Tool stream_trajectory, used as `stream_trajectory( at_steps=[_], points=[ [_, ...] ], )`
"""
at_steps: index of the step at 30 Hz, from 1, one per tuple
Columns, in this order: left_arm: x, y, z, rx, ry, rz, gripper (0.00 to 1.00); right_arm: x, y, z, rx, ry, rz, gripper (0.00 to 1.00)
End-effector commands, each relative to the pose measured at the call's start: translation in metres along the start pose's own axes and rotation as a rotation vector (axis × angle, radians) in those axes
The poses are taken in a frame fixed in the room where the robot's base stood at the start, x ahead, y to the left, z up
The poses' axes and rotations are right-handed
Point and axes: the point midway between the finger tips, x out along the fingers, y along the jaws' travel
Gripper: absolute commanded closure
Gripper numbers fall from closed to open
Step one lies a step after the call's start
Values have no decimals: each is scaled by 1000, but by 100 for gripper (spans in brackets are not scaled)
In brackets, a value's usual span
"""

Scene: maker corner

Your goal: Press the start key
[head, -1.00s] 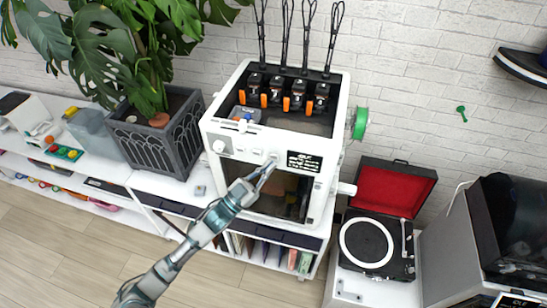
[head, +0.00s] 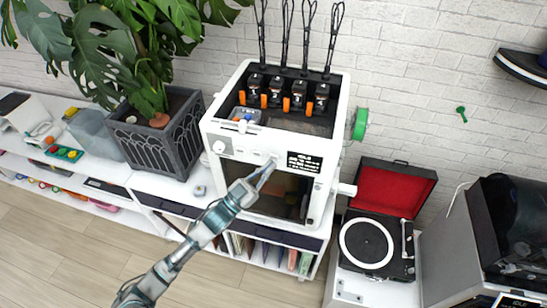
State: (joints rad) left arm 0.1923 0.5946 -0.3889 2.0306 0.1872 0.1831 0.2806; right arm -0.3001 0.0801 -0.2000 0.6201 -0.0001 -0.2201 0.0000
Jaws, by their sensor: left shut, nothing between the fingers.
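A white 3D printer (head: 222,134) stands on the white shelf unit, with a small dark display (head: 303,162) at the right of its front panel. A round knob (head: 219,147) and small pale keys (head: 242,151) sit along the panel left of the display. I cannot read which one is the start key. My left gripper (head: 269,167) is shut and empty. Its tips are at the front panel just left of the display, over the upper edge of the dark door window (head: 290,200). I cannot tell whether they touch a key. My right gripper is out of view.
A dark planter (head: 165,140) with a large leafy plant stands left of the printer. A record player (head: 372,245) with an open red lid is at the right, beside another grey machine (head: 450,250).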

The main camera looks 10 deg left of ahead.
Motion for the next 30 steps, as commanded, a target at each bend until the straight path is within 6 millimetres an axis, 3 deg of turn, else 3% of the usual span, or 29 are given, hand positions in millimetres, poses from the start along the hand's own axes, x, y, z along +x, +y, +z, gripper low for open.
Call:
stream_trajectory(
  at_steps=[30],
  points=[
    [7, -4, 3, 0, 0, 0, 100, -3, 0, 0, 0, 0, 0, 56]
  ],
)
